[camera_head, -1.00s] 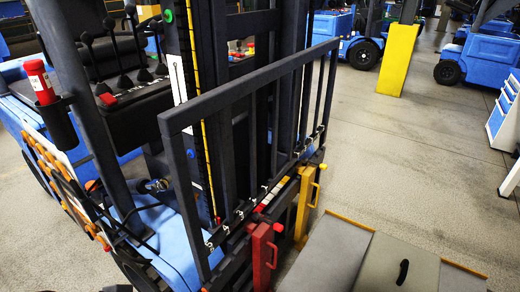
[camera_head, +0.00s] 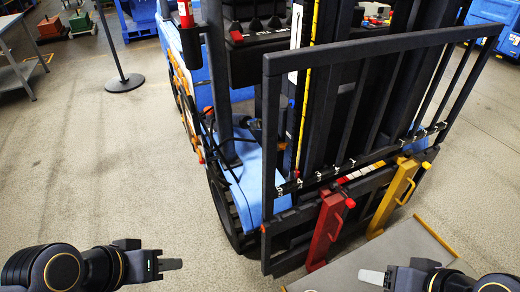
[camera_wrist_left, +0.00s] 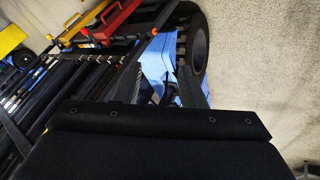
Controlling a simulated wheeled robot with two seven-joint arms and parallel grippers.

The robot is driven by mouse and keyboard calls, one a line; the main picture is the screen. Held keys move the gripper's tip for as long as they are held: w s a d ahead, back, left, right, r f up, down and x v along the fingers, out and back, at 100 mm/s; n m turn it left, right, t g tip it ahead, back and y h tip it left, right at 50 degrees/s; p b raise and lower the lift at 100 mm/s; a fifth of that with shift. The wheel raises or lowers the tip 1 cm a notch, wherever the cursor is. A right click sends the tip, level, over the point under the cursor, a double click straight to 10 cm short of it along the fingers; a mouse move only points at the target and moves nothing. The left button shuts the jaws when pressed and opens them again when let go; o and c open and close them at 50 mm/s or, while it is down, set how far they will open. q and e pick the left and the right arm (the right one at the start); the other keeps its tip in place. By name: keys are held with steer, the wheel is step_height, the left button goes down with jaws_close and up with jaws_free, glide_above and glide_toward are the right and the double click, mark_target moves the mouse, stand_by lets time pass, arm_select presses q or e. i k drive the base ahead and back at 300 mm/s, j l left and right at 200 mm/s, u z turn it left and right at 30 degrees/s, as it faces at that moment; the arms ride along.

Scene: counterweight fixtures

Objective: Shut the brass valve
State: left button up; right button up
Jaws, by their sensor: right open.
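I cannot pick out a brass valve in either current view. A blue forklift (camera_head: 262,188) with a dark mast and a black load guard (camera_head: 270,130) stands in front of me; it shows in part in the left wrist view (camera_wrist_left: 160,62). My left gripper (camera_head: 172,264) is at the lower left, apart from the forklift and left of its tyre; its finger gap cannot be made out. My right gripper (camera_head: 372,276) is open at the lower right, over a grey plate, below the red and yellow brackets. Nothing shows in either gripper.
A red bracket (camera_head: 326,232) and a yellow bracket (camera_head: 394,198) sit on the front carriage. A grey plate (camera_head: 400,255) lies at the lower right. A black post base (camera_head: 125,83) and a workbench (camera_head: 20,70) stand at the left. The floor between them and the forklift is clear.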

mark_target(281, 145)
steer(key=i+j+z, duration=0.25)
steer(key=i+j, duration=0.15)
steer(key=i+j+z, duration=0.25)
steer(key=j, duration=0.25)
steer(key=i, duration=0.1)
